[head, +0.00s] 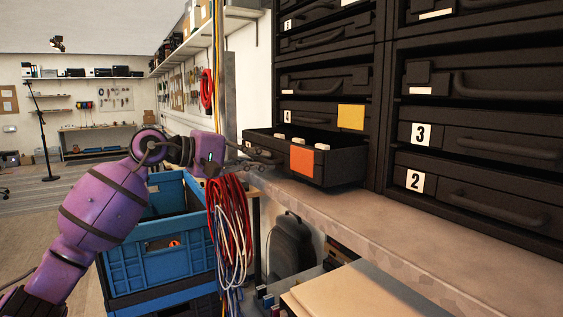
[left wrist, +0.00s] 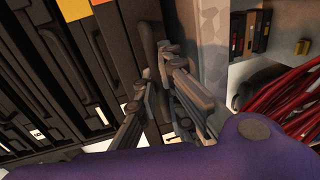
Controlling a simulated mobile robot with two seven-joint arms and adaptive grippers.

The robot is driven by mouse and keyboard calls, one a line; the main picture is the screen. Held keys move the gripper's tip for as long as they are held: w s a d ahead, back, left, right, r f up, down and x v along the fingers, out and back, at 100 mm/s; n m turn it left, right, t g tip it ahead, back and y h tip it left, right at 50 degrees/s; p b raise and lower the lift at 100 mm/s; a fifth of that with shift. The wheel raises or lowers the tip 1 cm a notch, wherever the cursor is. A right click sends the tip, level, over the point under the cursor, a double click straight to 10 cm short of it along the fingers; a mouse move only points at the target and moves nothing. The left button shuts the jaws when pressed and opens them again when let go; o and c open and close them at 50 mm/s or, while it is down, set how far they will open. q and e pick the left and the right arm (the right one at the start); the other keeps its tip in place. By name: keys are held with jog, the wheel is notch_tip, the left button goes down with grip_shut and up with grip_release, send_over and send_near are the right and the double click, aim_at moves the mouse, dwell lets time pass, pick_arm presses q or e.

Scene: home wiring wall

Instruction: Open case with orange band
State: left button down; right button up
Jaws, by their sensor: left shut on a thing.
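The black case with the orange band (head: 302,162) is a drawer in the dark cabinet, and it sticks out partway over the ledge. Its open top shows a few pale pieces along the edge. In the left wrist view the orange band (left wrist: 98,2) is just at the top edge. My left gripper (head: 248,162) is at the left end of this case, at its handle. In the left wrist view the gripper's fingers (left wrist: 158,70) are closed around the dark handle (left wrist: 146,28). The fingers partly hide the handle. My right gripper is not in view.
A case with a yellow band (head: 351,117) sits closed above. Cases labelled 3 (head: 421,134) and 2 (head: 415,181) are closed to the right. A stone ledge (head: 400,235) runs below. Red and white cables (head: 230,220) hang beside a blue crate (head: 160,255) under my left arm.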

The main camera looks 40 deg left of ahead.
pick_arm(q)
jog(key=f+v, duration=0.2)
jog(key=v, duration=0.8)
jog(key=shift+s, duration=0.2)
jog(key=shift+a+r, duration=0.1)
jog(key=shift+a, duration=0.05)
jog(key=c, duration=2.1)
grip_release()
jog(key=shift+s, duration=0.1)
jog(key=v, duration=1.2)
